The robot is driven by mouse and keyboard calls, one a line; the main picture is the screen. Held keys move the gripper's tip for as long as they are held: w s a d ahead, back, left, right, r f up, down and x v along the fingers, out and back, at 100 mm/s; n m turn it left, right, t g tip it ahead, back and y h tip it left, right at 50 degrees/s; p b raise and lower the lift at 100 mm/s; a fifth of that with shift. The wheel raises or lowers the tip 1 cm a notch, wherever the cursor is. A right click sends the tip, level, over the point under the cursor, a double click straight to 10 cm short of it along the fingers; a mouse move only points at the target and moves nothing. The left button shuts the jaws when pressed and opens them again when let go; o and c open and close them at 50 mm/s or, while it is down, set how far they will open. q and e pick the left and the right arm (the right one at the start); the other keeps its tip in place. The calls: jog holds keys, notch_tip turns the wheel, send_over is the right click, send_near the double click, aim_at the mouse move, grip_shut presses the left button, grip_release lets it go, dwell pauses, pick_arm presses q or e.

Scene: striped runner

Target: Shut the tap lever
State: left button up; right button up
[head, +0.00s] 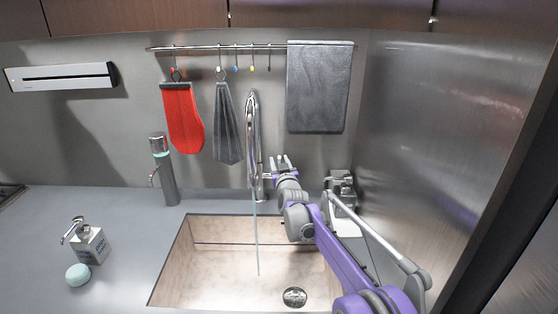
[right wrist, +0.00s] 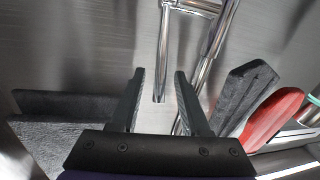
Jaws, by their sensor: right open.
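The chrome tap (head: 252,130) stands behind the sink (head: 170,266), with a tall curved neck. A thin stream of water (head: 256,240) falls from it into the basin. My right gripper (head: 281,160) is beside the tap, just to its right, with its fingers apart. In the right wrist view, the tap lever (right wrist: 163,55) is a slim chrome rod whose end shows between the two open fingers (right wrist: 159,76). I cannot tell whether either finger touches it. The tap body (right wrist: 217,38) runs behind, to the right. My left gripper is out of view.
A grey towel (head: 318,88), a red mitt (head: 182,118) and a dark grey cloth (head: 228,125) hang from the wall rail. A metal wall closes off the right side.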

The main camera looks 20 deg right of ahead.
jog(key=shift+w, duration=0.35)
grip_shut()
dwell(1.2)
